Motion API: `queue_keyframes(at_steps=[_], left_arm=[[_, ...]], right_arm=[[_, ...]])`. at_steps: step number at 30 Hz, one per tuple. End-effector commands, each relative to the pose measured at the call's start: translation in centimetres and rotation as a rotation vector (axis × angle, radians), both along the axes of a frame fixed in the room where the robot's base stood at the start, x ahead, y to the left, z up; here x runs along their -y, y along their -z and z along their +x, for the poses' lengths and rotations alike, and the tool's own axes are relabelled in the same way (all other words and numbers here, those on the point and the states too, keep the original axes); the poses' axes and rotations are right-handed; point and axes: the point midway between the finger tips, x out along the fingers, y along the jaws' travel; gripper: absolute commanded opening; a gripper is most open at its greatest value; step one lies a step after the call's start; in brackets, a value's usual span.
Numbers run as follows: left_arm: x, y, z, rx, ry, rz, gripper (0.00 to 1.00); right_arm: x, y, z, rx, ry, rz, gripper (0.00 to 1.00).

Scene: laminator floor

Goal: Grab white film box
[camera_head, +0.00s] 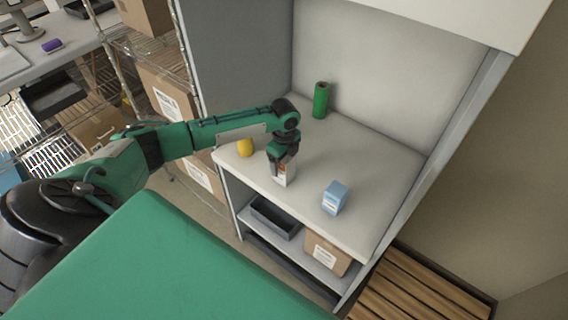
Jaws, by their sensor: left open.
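A white film box (281,178) with an orange-red mark stands upright near the front edge of the shelf top (380,167). My left gripper (282,160) points down over it, and its fingers are at the box's upper part, hiding its top. The gripper is open; whether the fingers touch the box I cannot tell. My right gripper is not in view.
A yellow roll (245,147) is close on the left, and a light blue box (335,198) stands on the right. A green cylinder (320,100) stands at the back. Below are a grey bin (275,218) and a cardboard box (328,253). A side panel (425,185) bounds the right.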

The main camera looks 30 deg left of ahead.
Motion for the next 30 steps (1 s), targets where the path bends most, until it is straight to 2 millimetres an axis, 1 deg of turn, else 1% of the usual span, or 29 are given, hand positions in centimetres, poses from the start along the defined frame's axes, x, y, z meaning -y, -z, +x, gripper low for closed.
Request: queue_keyframes(at_steps=[1, 3, 10, 14, 15, 17, 18, 19, 26, 30], left_arm=[[0.03, 0.38, -0.06, -0.002, 0.000, 0.000, 0.78], [0.00, 0.81, -0.04, 0.000, 0.000, 0.000, 0.78], [-0.01, 1.00, -0.03, 0.001, 0.000, 0.000, 0.78], [-0.01, 0.98, -0.02, 0.001, 0.000, 0.000, 0.53], [-0.01, 0.97, -0.02, 0.001, 0.000, 0.000, 0.45], [-0.01, 0.97, -0.02, 0.001, 0.000, 0.000, 0.33], [-0.01, 0.96, -0.02, 0.001, 0.000, 0.000, 0.25], [-0.01, 0.96, -0.02, 0.001, 0.000, 0.000, 0.21], [-0.01, 0.85, 0.02, 0.002, 0.000, 0.000, 0.21], [0.01, 0.31, 0.07, 0.003, 0.001, 0.000, 0.21]], right_arm=[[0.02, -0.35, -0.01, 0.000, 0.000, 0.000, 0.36], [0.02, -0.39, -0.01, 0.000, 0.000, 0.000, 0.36], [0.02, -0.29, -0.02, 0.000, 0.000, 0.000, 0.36], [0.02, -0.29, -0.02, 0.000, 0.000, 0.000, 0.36], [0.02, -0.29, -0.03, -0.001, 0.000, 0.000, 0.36], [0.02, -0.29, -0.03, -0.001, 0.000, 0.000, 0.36], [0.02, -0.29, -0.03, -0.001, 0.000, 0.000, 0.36], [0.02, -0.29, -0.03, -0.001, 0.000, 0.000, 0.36], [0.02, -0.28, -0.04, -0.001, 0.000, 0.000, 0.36], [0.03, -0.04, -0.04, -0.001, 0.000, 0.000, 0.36]])
